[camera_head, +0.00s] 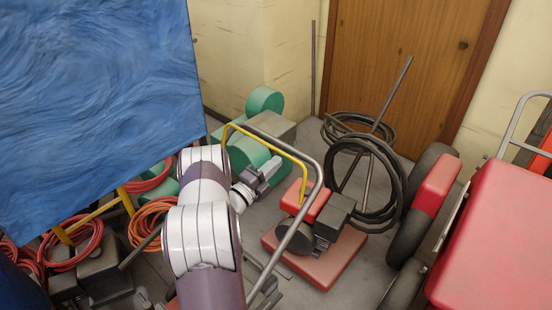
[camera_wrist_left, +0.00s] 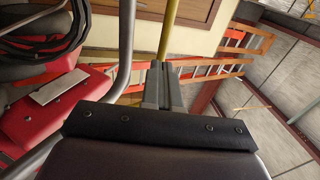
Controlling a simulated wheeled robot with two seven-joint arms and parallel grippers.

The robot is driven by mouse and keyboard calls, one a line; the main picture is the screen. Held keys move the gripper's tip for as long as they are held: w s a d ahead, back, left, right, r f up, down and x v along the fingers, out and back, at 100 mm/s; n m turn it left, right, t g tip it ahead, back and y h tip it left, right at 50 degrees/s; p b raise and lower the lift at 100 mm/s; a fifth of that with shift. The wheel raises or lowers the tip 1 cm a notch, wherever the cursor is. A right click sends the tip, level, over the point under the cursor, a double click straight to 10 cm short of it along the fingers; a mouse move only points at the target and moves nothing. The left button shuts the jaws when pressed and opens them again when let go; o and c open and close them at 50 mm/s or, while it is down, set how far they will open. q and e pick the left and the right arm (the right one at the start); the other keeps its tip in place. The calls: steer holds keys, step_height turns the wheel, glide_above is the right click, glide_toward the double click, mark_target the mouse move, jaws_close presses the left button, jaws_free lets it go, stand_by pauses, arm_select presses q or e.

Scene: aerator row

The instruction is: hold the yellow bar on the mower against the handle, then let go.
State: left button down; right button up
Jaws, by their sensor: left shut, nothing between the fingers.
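The mower's red deck (camera_head: 318,258) sits on the floor right of centre in the head view. Its grey tube handle (camera_head: 312,160) rises from it, with the thin yellow bar (camera_head: 272,145) running close inside it, a narrow gap apart. My left gripper (camera_head: 272,168) is shut and empty, below the bar in the head view. In the left wrist view the closed fingers (camera_wrist_left: 161,70) point at the yellow bar (camera_wrist_left: 169,28), which passes just beyond their tips; I cannot tell whether they touch. The grey handle (camera_wrist_left: 126,45) is left of them. My right gripper is out of view.
Black coiled hoses (camera_head: 365,185) stand behind the mower, by a wooden door (camera_head: 400,60). A red machine (camera_head: 500,235) fills the right. A blue panel (camera_head: 90,70) covers the upper left, with orange coils (camera_head: 155,220) below. Green machinery (camera_head: 262,102) stands behind the handle.

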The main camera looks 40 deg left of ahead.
mark_target(286, 157)
arm_select(q)
steer(key=shift+w+r, duration=0.1)
steer(key=shift+w, duration=0.55)
steer(key=shift+w, duration=0.1)
steer(key=w+g, duration=0.3)
steer(key=shift+w+d+g, duration=0.2)
steer(key=shift+w+g, duration=0.05)
steer(key=shift+g, duration=0.05)
steer(key=shift+w+f+g, duration=0.3)
steer(key=shift+w+f+b, duration=0.25)
steer(key=shift+w+b, duration=0.25)
steer(key=shift+b, duration=0.15)
steer(key=shift+r, duration=0.2)
stand_by(0.9)
